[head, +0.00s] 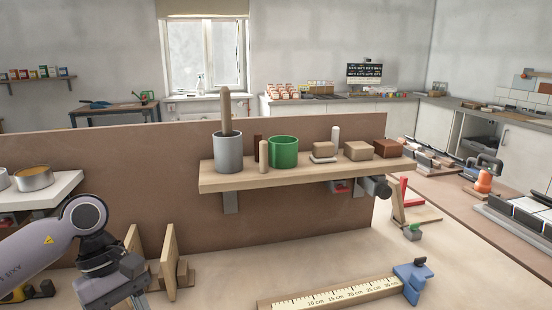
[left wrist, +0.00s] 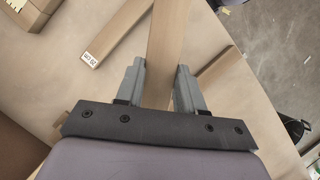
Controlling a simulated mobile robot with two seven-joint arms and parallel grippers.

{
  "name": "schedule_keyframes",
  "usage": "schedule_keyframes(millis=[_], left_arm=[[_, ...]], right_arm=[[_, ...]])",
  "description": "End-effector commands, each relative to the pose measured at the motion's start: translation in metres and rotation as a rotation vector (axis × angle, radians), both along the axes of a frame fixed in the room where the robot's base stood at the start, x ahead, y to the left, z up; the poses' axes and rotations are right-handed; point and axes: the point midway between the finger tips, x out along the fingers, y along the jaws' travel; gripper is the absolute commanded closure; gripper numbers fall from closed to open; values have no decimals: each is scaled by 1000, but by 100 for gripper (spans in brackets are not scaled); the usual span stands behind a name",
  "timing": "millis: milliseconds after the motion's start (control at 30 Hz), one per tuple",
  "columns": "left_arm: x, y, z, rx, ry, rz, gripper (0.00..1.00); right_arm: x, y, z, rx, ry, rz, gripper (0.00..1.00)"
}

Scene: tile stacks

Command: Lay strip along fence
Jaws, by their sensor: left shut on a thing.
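My left gripper (left wrist: 158,80) is shut on a plain light wooden strip (left wrist: 167,45) in the left wrist view. The strip runs from between the two grey fingers up past the top edge of the picture. In the head view, my left gripper (head: 140,290) is low at the left, and I cannot make out the held strip there for sure. A wooden fence (head: 330,291) with a centimetre scale lies on the bench at the bottom centre, right of the gripper. A blue stop block (head: 410,280) sits at its right end. My right gripper is not in view.
Two wooden boards (head: 168,258) stand upright close to my left gripper. A brown panel (head: 300,225) rises behind, with a shelf (head: 290,177) carrying a grey cup (head: 228,152), a green cup (head: 284,151) and several blocks. A labelled wooden piece (left wrist: 122,30) lies left of the held strip.

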Motion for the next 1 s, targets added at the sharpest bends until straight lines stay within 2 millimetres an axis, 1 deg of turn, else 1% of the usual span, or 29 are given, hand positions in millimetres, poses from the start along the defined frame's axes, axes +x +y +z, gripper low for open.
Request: schedule_keyframes(millis=[100,300,500,700,1000], left_arm=[[1,-4,-3,0,-1,-201,100],[0,-7,-11,1,-2,-538,100],[0,-9,-17,1,-1,-783,100],[0,-10,-20,0,-1,-885,100],[0,-9,-20,2,-3,-893,100]], right_arm=[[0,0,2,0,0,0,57],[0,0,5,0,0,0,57],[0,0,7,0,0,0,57],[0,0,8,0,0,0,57],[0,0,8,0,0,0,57]])
